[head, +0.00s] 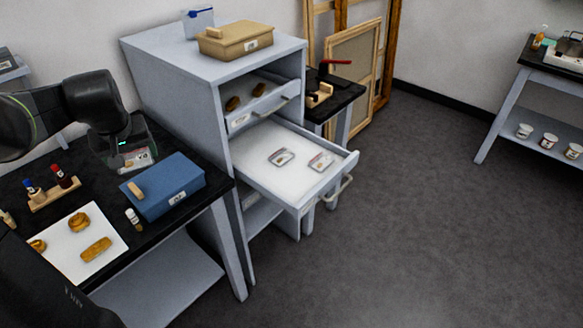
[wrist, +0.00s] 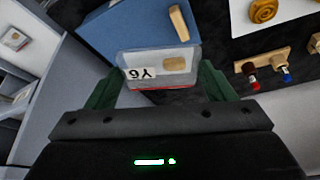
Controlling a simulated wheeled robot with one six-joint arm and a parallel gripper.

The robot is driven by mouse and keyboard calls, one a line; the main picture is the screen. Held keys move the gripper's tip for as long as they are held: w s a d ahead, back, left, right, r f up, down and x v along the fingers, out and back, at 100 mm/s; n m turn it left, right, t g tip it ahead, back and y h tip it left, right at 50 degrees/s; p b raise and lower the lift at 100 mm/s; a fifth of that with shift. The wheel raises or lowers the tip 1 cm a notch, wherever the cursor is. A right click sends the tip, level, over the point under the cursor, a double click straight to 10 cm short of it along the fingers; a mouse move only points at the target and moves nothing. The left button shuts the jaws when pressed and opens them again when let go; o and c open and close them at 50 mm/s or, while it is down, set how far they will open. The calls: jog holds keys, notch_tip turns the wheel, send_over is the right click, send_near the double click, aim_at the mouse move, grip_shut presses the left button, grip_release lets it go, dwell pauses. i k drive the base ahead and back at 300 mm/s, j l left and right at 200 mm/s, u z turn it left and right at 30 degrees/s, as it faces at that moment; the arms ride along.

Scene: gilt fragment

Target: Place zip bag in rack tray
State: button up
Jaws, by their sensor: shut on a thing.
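My gripper (wrist: 160,92) is shut on a clear zip bag (wrist: 148,62) with a red edge, a white label and a small tan piece inside. In the head view the zip bag (head: 136,158) hangs in my gripper (head: 130,150) over the back of the black table, behind the blue box. The rack is a grey cabinet with a pulled-out tray (head: 265,188) with a white lining. Two small labelled bags (head: 281,157) (head: 320,162) lie in that tray, with bare room at its left and front. My gripper is left of the tray, apart from it.
A blue box (head: 170,190) stands on the black table (head: 150,232) near a white sheet with gilt pieces (head: 85,262), a small bottle (head: 133,218) and a wooden vial holder (head: 55,192). A tan box (head: 236,40) sits on the cabinet. A partly open upper drawer (head: 262,108) is above the tray.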

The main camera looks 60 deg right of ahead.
aim_at(300, 177)
jog(key=i+z, duration=0.15)
jog(key=z, duration=0.25)
jog(key=i+z, duration=0.15)
jog(key=z, duration=0.2)
jog(key=i+z, duration=0.2)
jog(key=z, duration=0.2)
jog(key=i+l+z, duration=0.1)
jog(key=l+z, duration=0.25)
jog(key=i+l+z, duration=0.15)
jog(key=z, duration=0.2)
